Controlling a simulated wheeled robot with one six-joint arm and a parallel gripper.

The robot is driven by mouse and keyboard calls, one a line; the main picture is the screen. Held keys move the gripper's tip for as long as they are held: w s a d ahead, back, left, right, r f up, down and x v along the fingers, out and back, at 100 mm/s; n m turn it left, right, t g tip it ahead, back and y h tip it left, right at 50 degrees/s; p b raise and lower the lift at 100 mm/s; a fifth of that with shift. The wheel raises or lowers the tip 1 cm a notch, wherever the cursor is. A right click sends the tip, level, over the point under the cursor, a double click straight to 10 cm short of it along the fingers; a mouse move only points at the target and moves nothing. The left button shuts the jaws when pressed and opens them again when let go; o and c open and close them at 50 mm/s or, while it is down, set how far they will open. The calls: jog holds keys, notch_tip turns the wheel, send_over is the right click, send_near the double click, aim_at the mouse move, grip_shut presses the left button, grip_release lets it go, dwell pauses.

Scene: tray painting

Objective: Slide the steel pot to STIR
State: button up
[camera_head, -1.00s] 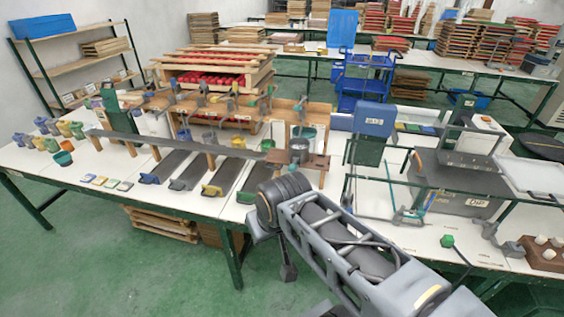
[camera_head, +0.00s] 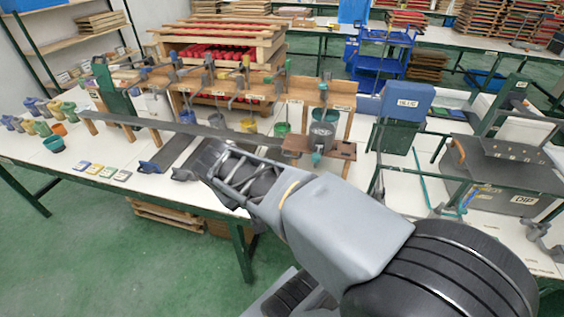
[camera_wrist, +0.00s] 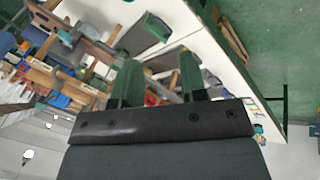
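The steel pot (camera_head: 322,134) is a grey round vessel in the head view, right of centre, at the right end of the long grey rail (camera_head: 210,132). It stands by a brown wooden platform (camera_head: 330,150), with a teal knob in front. I cannot make out a STIR label. My gripper (camera_wrist: 160,60) shows two green fingers spread apart in the wrist view, with nothing held between them. In the head view my arm reaches over the table left of the pot, and its gripper is hidden. I cannot surely pick out the pot in the wrist view.
Coloured cups (camera_head: 54,143) and small tiles (camera_head: 107,172) lie at the left of the white table. Several buckets, such as a green one (camera_head: 282,129), hang along the wooden rack. A blue box (camera_head: 408,101) and the DIP tank (camera_head: 510,201) stand at the right.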

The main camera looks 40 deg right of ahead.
jog(key=w+d+f+g+h+b, duration=0.35)
jog(key=d+f+h+b, duration=0.45)
jog(key=d+f+b, duration=0.3)
jog(key=n+t+h+b, duration=0.2)
jog(key=t+h+b, duration=0.3)
jog(key=h+b, duration=0.25)
send_near(290, 157)
jog(key=x, duration=1.2)
jog(key=shift+d+f, duration=0.15)
jog(key=shift+d, duration=0.15)
jog(key=shift+w+y, duration=0.1)
jog(key=shift+y, duration=0.15)
jog(key=shift+c, duration=0.5)
jog(key=c, duration=0.5)
grip_shut()
